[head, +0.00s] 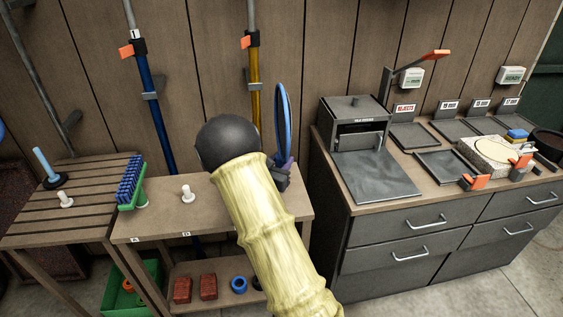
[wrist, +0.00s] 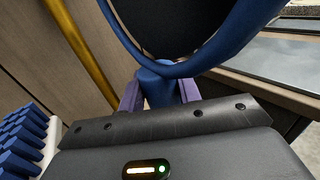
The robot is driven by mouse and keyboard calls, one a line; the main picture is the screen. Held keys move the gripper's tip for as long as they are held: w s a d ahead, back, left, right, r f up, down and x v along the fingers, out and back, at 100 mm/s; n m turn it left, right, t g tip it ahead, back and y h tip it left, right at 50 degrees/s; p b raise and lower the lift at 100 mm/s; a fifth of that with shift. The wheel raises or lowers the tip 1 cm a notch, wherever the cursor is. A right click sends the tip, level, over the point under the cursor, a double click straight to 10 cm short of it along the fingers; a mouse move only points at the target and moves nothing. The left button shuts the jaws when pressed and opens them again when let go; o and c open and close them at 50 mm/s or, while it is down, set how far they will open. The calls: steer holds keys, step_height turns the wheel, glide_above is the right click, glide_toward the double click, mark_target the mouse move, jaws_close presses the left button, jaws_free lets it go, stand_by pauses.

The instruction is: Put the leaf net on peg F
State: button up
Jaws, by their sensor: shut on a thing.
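The leaf net (head: 283,118) is a blue hoop, seen almost edge-on in the head view and standing upright above the right end of the wooden bench. In the wrist view its blue rim (wrist: 215,48) curves around dark mesh. My gripper (head: 285,163) is shut on the net's blue stub (wrist: 158,84), between purple fingers. White pegs stand on the bench (head: 187,194) and on the slatted table (head: 66,199). I cannot read a label F on either. My arm hides part of the bench.
A blue-bristled brush (head: 130,184) stands on the bench's left end. A plunger (head: 48,170) is on the slatted table (head: 85,212). Blue (head: 150,95) and yellow (head: 254,80) poles hang on the wall behind. A grey cabinet (head: 430,225) with trays is at right.

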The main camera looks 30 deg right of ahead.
steer(key=shift+f, duration=0.1)
steer(key=shift+w+f+b, duration=0.15)
steer(key=shift+f+b, duration=0.2)
steer(key=shift+b, duration=0.05)
steer(key=shift+f, duration=0.15)
steer(key=shift+f+b, duration=0.8)
steer(key=shift+f, duration=0.25)
steer(key=shift+f+b, duration=0.6)
steer(key=shift+b, duration=0.05)
steer(key=shift+f, duration=0.15)
stand_by(0.4)
steer(key=shift+f+b, duration=0.4)
steer(key=shift+b, duration=0.05)
stand_by(0.3)
